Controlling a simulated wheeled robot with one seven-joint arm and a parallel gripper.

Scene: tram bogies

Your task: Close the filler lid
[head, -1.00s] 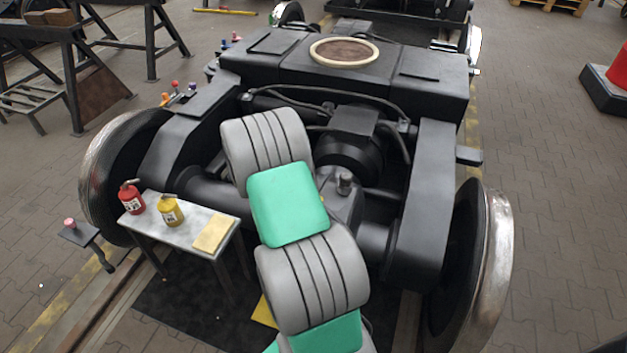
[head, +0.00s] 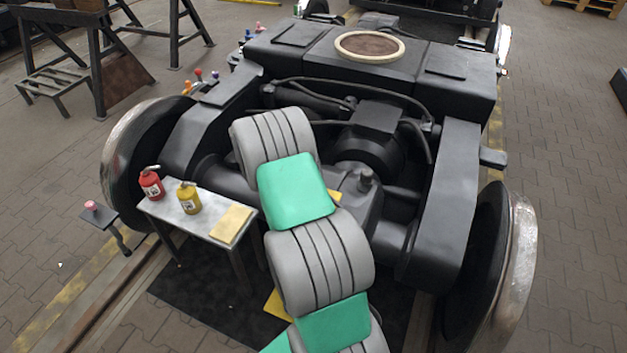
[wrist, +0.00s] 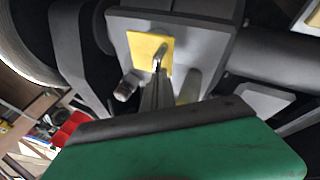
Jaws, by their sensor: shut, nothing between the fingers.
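A yellow square plate (wrist: 146,52), which looks like the filler lid, lies over a dark grey housing in the wrist view. It faces the camera; I cannot tell its tilt or whether it is fully down. My gripper (wrist: 160,55) is shut and empty, its narrow metal fingers in front of the plate and overlapping it; contact is unclear. In the head view, only a small yellow edge (head: 332,195) shows beside my arm on the gearbox housing (head: 352,208). My arm hides the rest and the gripper there.
A grey cylindrical stub (head: 366,179) stands on the housing. Bogie wheels (head: 515,255) and frame beams flank the arm.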

